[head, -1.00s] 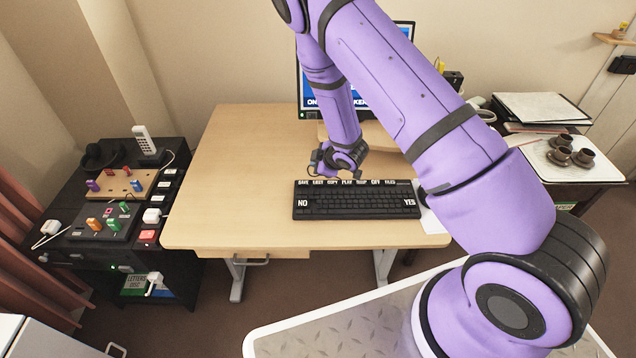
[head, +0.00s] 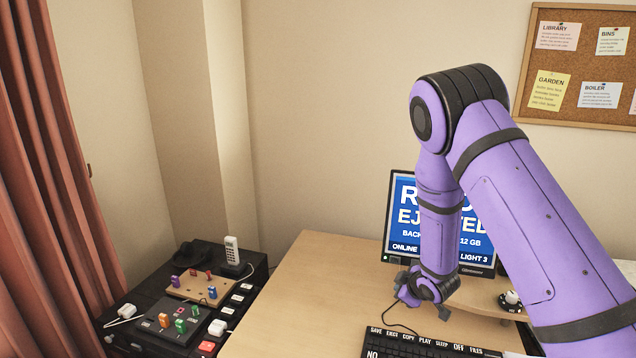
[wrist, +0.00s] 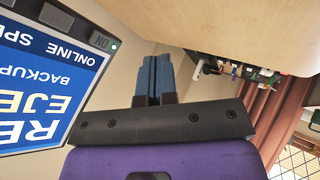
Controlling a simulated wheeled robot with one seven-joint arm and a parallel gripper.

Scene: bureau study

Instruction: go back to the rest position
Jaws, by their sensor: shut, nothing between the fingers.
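My gripper (head: 414,290) is above the desk, in front of the monitor (head: 440,225) and behind the keyboard. In the wrist view my gripper (wrist: 154,75) shows its two blue fingers pressed together with nothing between them. The wrist view is turned over, with the desk top (wrist: 215,25) along the upper edge and the monitor (wrist: 45,85) at the left. My purple arm reaches down from the right of the head view, its elbow raised above the monitor.
The keyboard (head: 400,346) lies at the desk's front, partly cut off. A dark side cabinet (head: 130,318) at the left bears colored switches and a white handset (head: 232,250). A cork board (head: 578,75) hangs on the wall. The left part of the desk (head: 310,285) is clear.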

